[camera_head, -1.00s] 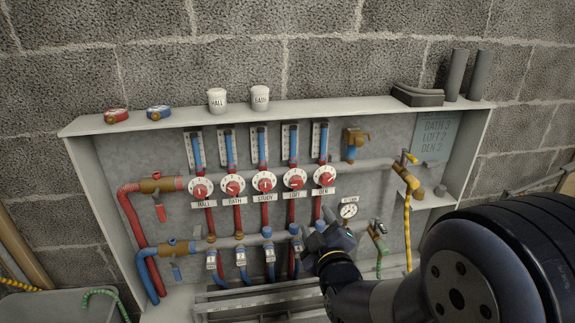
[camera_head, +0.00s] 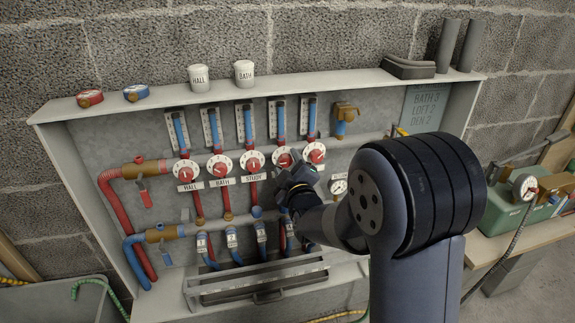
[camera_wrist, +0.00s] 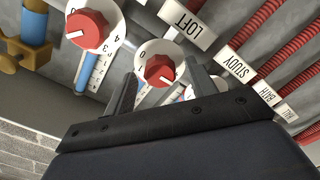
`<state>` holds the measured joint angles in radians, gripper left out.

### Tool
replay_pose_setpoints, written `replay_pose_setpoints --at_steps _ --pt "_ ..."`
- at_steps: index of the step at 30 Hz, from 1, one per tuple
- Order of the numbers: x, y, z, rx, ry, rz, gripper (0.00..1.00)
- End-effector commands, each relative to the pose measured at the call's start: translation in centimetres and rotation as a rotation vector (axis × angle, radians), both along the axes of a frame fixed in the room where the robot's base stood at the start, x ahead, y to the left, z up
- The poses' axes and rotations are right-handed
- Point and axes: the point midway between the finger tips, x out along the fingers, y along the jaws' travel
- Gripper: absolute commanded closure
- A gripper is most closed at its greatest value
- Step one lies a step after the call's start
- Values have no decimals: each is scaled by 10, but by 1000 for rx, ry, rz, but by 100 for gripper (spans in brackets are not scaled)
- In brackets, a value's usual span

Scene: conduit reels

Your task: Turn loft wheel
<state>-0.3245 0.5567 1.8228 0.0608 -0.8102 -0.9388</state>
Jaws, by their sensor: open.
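The loft wheel (camera_head: 283,158) is a red knob on a white numbered dial, fourth from the left in the row on the panel. In the wrist view the loft wheel (camera_wrist: 159,70) shows between my finger tips, with the LOFT label (camera_wrist: 187,22) beside it. My gripper (camera_head: 291,173) is open in front of it, with one finger on each side in the wrist view (camera_wrist: 163,88). I cannot tell whether the fingers touch the knob. My gripper partly covers the wheel and its label in the head view.
The den wheel (camera_head: 315,153) and the study wheel (camera_head: 252,161) sit close on either side. A grey plate (camera_head: 424,108) reads BATH 3, LOFT 2, DEN 2. Blue hoses and valves lie below. White cups (camera_head: 244,73) stand on the top shelf.

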Motion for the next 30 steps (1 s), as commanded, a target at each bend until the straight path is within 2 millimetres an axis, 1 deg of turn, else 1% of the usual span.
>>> replay_pose_setpoints --at_steps 3,11,27,30 --pt "4 1 -1 0 1 0 46" --pt "5 1 0 0 1 0 47" --pt "4 1 0 0 1 0 91" --pt "4 1 -1 2 1 1 91"
